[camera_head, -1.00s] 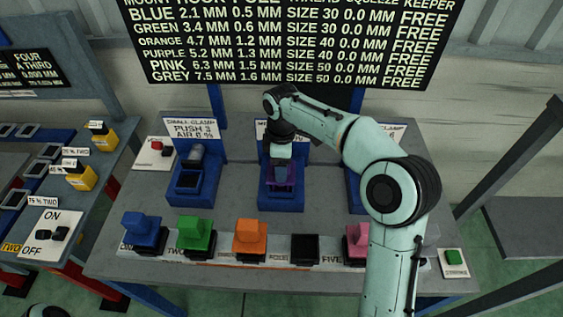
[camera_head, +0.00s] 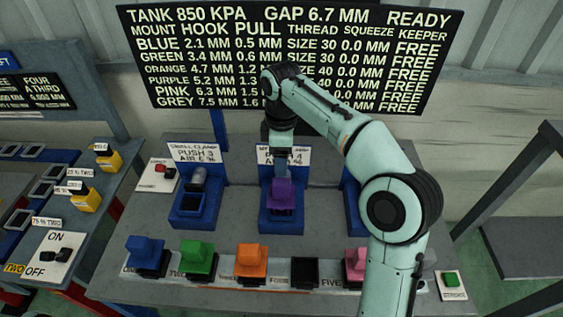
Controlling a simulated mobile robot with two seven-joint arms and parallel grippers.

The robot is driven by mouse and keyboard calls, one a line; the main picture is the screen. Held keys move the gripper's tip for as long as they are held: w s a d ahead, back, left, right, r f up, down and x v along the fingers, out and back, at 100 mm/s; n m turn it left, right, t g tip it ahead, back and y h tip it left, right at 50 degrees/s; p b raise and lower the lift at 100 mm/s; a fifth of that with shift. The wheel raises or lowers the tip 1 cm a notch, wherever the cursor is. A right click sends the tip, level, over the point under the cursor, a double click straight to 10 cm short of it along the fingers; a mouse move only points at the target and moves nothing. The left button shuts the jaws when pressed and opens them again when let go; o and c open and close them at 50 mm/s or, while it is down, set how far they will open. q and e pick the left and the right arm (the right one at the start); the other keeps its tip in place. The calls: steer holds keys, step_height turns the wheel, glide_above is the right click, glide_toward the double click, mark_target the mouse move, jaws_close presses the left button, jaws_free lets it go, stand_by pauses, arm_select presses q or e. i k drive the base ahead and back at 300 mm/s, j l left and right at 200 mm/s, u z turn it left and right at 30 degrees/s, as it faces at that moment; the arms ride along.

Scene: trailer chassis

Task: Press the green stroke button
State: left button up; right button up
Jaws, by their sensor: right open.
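The green stroke button (camera_head: 451,279) sits on a small white labelled plate at the front right corner of the grey table, right of my right forearm. My right gripper (camera_head: 281,170) is over the middle blue clamp (camera_head: 281,220), far to the left of and behind the button. It is open, its fingers pointing down just above a purple block (camera_head: 282,194) seated in that clamp. Whether the fingertips still touch the block I cannot tell. My left gripper is not in view.
Blue (camera_head: 145,250), green (camera_head: 197,255), orange (camera_head: 250,260) and pink (camera_head: 355,262) blocks stand along the front of the table. A black holder (camera_head: 304,270) there is empty. My right arm hides much of the right clamp (camera_head: 351,205). A text board (camera_head: 290,60) hangs behind.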

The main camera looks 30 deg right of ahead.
mark_target(452, 279)
steer(key=k+j, duration=0.8)
steer(key=k, duration=0.05)
